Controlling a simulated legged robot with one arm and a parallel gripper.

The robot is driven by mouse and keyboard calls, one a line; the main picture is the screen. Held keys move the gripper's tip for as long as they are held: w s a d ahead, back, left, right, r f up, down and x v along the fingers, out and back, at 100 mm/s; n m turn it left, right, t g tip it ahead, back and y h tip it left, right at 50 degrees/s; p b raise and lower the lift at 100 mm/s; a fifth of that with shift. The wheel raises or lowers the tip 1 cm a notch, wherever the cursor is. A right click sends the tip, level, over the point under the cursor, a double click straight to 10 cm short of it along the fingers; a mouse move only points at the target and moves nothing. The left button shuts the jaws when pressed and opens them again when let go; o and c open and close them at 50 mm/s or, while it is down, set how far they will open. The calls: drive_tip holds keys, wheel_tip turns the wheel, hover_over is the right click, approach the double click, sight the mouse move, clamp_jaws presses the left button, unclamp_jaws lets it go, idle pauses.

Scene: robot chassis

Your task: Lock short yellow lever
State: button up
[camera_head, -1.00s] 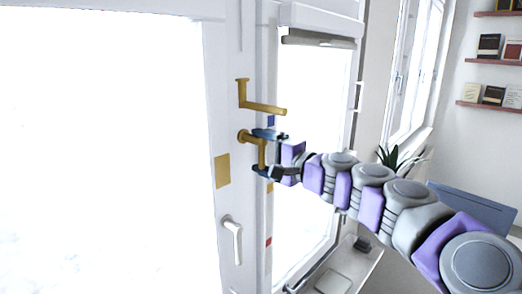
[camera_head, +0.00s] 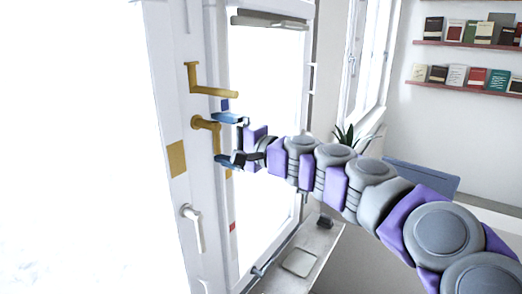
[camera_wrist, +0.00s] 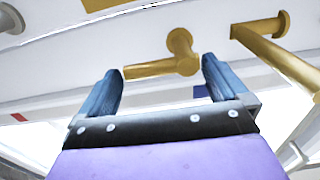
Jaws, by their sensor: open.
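The short yellow lever (camera_head: 206,123) is on the white window frame, its arm pointing down in the head view. In the wrist view the short lever (camera_wrist: 160,68) lies between the fingertips, its arm pointing left. My gripper (camera_head: 221,139) is open at this lever, one blue finger above and one beside its lower end. In the wrist view my gripper (camera_wrist: 157,68) shows a gap between the left finger and the lever's end; contact at the right finger is unclear. A longer yellow lever (camera_head: 213,92) sits above, its arm pointing right; it also shows in the wrist view (camera_wrist: 280,55).
A white window handle (camera_head: 196,228) is below the levers, and a yellow plate (camera_head: 177,159) is on the frame. A potted plant (camera_head: 345,134), a blue panel (camera_head: 421,176) and book shelves (camera_head: 462,87) are to the right.

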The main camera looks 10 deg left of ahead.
drive_tip(key=b+v, duration=0.1)
drive_tip(key=v, duration=1.4)
drive_tip(key=shift+d+f+b, duration=0.2)
drive_tip(key=shift+d+b, duration=0.2)
drive_tip(key=s+f+n+g+h+b, duration=0.2)
drive_tip(key=s+f+n+h+b, duration=0.15)
drive_tip(key=s+f, duration=0.65)
drive_tip(key=s+f+n+g+h+b, duration=0.25)
drive_tip(key=s+f+b, duration=0.35)
drive_tip(key=f, duration=0.7)
drive_tip(key=s+d+f+g+h+b, duration=0.2)
drive_tip(key=s+d+f+h, duration=0.3)
drive_tip(key=s+d+f, duration=0.4)
drive_tip(key=s+d+f+m+g+h+b, duration=0.1)
drive_tip(key=s+d+f+h+b, duration=0.3)
drive_tip(key=s+d+f, duration=0.5)
wheel_tip(320, 180, down, 7)
drive_tip(key=d+g+h, duration=0.1)
drive_tip(key=d, duration=0.1)
drive_tip(key=shift+d+h, duration=0.25)
drive_tip(key=shift+h, duration=0.05)
drive_tip(key=shift+f, duration=0.15)
